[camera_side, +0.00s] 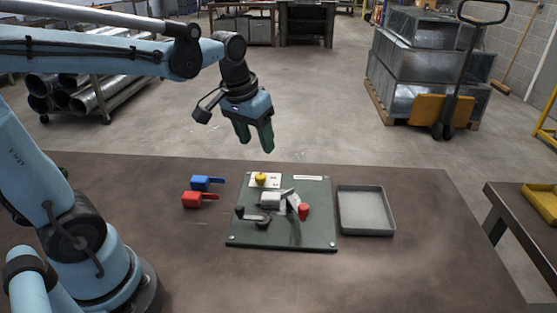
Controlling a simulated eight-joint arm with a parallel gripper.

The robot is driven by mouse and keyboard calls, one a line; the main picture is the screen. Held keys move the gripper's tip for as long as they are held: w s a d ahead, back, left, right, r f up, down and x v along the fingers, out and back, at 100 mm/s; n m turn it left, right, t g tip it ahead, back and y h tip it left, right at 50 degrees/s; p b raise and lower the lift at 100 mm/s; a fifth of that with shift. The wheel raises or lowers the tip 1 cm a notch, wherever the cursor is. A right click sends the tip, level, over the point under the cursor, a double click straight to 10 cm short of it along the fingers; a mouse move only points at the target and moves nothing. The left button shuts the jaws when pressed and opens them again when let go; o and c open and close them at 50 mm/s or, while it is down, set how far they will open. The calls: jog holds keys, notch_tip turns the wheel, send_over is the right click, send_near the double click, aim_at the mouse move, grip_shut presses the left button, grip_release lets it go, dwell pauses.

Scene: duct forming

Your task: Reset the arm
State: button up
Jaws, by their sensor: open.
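My gripper (255,137) hangs above the far edge of the brown table (400,275), its two dark green fingers apart and pointing down, with nothing between them. It is well clear of everything on the table.
A blue-handled piece (201,183) and a red-handled piece (192,200) lie left of the board. An empty grey tray (365,212) lies right of it. Metal ducts on a pallet (420,65) and a pipe rack (85,95) stand on the floor behind. The table's right front is clear.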

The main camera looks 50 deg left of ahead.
jog(key=s+d+f+m+t, duration=0.2)
jog(key=s+d+t, duration=0.2)
jog(key=s+d, duration=0.1)
jog(key=shift+s+f+m, duration=0.2)
jog(key=shift+s+m, duration=0.1)
jog(key=shift+s, duration=0.35)
